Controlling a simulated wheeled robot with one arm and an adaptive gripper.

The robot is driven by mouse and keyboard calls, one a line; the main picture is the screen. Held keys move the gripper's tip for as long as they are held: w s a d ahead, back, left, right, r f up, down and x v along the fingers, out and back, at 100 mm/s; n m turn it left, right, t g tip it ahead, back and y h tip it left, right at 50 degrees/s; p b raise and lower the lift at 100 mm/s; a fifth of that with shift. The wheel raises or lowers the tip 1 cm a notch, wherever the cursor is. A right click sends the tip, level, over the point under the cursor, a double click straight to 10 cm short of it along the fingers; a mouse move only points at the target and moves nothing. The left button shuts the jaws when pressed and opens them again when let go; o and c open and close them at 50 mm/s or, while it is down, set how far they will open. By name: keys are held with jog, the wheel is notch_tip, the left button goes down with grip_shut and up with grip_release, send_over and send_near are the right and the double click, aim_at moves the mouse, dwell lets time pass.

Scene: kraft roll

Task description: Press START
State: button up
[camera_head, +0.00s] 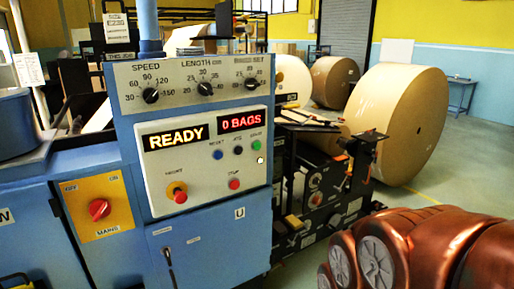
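The control panel (205,185) is a pale plate on a blue cabinet, facing me. A green button (256,146) sits at its right, under a small label that seems to read START. A black button (238,150) and a blue button (218,155) are to its left. A small pale lit lamp (260,160) is just below the green button. The displays read READY (175,137) and 0 BAGS (242,121). My copper-coloured arm is at the lower right, apart from the panel. I cannot make out my gripper's fingers.
A red stop button (234,184) and a red mushroom button on yellow (178,192) are lower on the panel. Three dials are above. A red mains switch (100,209) is at left. Dark machinery (318,185) and large paper rolls (400,120) stand at right.

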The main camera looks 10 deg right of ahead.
grip_shut()
dwell(0.5)
dwell(1.2)
